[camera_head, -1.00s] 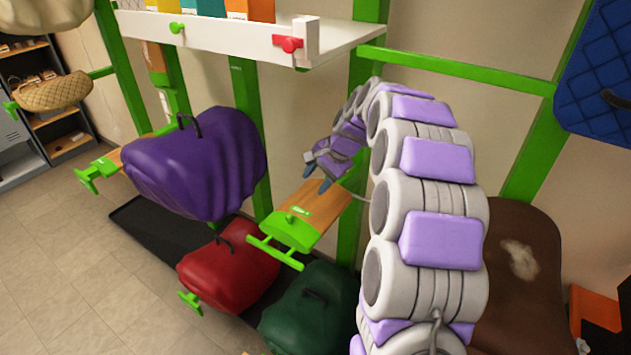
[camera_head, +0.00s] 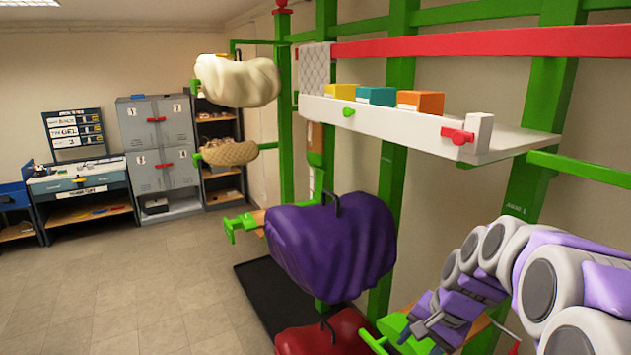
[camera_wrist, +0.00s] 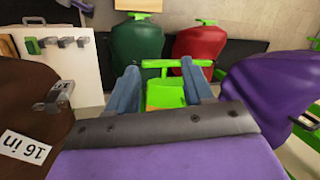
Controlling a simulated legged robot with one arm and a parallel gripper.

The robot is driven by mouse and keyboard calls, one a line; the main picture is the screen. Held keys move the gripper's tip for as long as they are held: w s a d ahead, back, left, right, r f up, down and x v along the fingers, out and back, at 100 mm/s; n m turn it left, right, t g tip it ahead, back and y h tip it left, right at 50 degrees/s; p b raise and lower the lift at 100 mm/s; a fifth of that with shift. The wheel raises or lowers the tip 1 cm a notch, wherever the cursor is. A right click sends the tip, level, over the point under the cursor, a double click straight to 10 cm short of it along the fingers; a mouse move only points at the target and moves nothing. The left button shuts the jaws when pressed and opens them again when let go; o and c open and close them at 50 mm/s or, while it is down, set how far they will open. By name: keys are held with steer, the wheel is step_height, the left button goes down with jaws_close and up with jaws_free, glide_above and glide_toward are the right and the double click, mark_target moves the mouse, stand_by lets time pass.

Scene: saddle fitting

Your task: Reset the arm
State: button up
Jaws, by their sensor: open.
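My arm curves in from the lower right of the head view, and my gripper (camera_head: 418,326) is by a green-ended wooden rack arm (camera_head: 393,328). In the wrist view my gripper (camera_wrist: 160,82) has its two blue fingers apart with nothing held between them. The green end of the rack arm (camera_wrist: 163,92) shows beyond and between the fingers. I cannot tell whether the fingers touch it. A purple saddle (camera_head: 330,245) hangs just left of my gripper in the head view, and it is at the right in the wrist view (camera_wrist: 265,90).
A white shelf (camera_head: 400,125) with coloured boxes stands above the purple saddle. A red saddle (camera_head: 320,340) is below; a green saddle (camera_wrist: 137,45) also hangs nearby. A brown saddle (camera_wrist: 30,90) is left in the wrist view. Open tiled floor (camera_head: 150,280) lies to the left.

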steer(key=s+a+f+n+g+h+b, duration=0.1)
steer(key=s+f, duration=0.4)
steer(key=s, duration=0.5)
steer(key=s+a+f+n+g+h+b, duration=0.1)
steer(key=s+a+f+n+b, duration=0.2)
steer(key=s, duration=0.7)
steer(key=s+a+f+n+g+h+b, duration=0.1)
steer(key=s+a+f+n+b, duration=0.1)
steer(key=s+f+n+b, duration=0.2)
steer(key=s+f+b, duration=0.3)
steer(key=s, duration=0.3)
steer(key=shift+f+n+g, duration=0.15)
steer(key=shift+n+g, duration=0.15)
